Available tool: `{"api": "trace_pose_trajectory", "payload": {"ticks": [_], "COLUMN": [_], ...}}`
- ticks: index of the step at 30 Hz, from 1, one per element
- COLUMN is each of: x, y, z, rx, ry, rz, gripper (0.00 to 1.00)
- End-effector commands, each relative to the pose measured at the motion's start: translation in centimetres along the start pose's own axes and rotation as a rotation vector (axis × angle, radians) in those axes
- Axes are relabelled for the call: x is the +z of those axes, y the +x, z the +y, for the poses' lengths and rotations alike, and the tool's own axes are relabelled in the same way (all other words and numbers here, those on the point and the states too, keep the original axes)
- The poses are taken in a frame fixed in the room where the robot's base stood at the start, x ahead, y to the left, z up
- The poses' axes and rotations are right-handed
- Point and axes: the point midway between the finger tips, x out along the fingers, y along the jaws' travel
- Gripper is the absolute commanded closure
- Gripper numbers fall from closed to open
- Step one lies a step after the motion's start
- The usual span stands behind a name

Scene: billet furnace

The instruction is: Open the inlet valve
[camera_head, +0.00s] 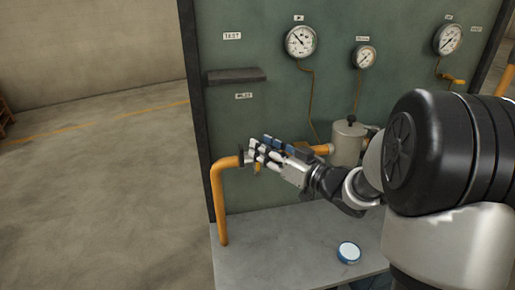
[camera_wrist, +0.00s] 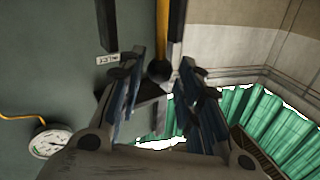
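The inlet pipe (camera_head: 218,195) is orange. It rises from the bench at the panel's left side and bends right to a dark fitting at my gripper (camera_head: 259,150). The gripper largely hides the valve there; a small yellow-orange piece (camera_head: 257,168) shows just below the fingers. In the wrist view my gripper (camera_wrist: 161,76) has its two blue-grey fingers apart. An orange bar (camera_wrist: 162,32) with a dark rounded end (camera_wrist: 159,70) shows at the gap between the fingertips. I cannot tell whether the fingers touch it, or whether this is the valve handle.
The green panel (camera_head: 275,85) carries a dark shelf (camera_head: 236,75), a label (camera_head: 243,96) and gauges, one of them at upper middle (camera_head: 300,41). A grey canister (camera_head: 347,142) stands right of my gripper. A round blue-rimmed white item (camera_head: 349,252) lies on the bench (camera_head: 285,240). Floor at left is clear.

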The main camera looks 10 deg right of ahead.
Motion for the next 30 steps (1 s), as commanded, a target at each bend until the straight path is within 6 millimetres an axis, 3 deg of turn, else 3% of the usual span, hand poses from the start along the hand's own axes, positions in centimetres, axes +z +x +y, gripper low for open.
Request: {"api": "trace_pose_trajectory", "payload": {"ticks": [6,17,30], "x": [0.1,0.0,0.0], "y": [2.4,2.8,2.7], "z": [0.0,0.1,0.0], "rx": [0.0,0.001,0.001], "ry": [0.0,0.0,0.0], "rz": [0.0,0.0,0.0], "gripper": [0.68,0.68,0.98]}}
